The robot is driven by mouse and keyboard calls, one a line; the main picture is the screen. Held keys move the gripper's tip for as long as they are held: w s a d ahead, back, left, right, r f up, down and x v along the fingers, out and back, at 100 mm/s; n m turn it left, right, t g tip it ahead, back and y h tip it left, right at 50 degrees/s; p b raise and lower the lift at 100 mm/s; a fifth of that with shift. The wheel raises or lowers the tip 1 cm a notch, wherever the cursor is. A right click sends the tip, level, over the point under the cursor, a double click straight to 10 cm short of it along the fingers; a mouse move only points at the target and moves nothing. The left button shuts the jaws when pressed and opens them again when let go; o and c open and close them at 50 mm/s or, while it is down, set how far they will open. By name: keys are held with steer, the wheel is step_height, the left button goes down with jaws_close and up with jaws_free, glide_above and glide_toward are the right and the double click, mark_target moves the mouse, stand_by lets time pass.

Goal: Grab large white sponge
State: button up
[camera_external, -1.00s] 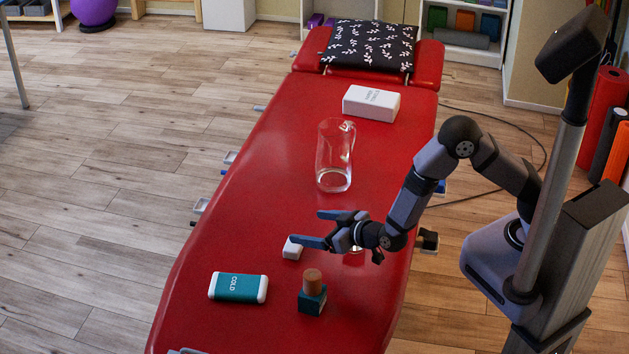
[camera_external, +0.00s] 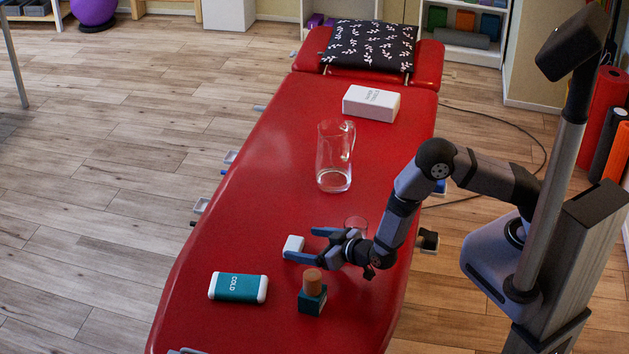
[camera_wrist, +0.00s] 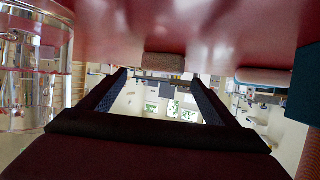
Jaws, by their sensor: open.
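A small white block (camera_external: 293,243), which looks like the sponge, lies on the red treatment table (camera_external: 250,200). My gripper (camera_external: 301,244) is low over the table, open and pointing left, with the block at the mouth of its fingers. In the external view, the near finger partly covers the block's lower edge. In the wrist view, which is upside down, the block (camera_wrist: 165,64) looks brownish in shadow and lies between the two fingertips (camera_wrist: 157,76). I cannot tell whether either finger touches it.
A teal cold pack (camera_external: 238,287) and a teal box with a wooden cap (camera_external: 312,300) lie nearer the camera. A glass pitcher (camera_external: 334,160) and a white box (camera_external: 371,102) stand farther back. A small clear glass (camera_external: 355,222) is beside my wrist. The table's left side is clear.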

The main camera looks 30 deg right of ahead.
mark_target(294, 243)
steer(key=shift+p+x, duration=0.6)
steer(key=shift+x, duration=2)
steer(key=shift+s+a+f, duration=0.15)
steer(key=shift+s, duration=0.05)
steer(key=c, duration=1)
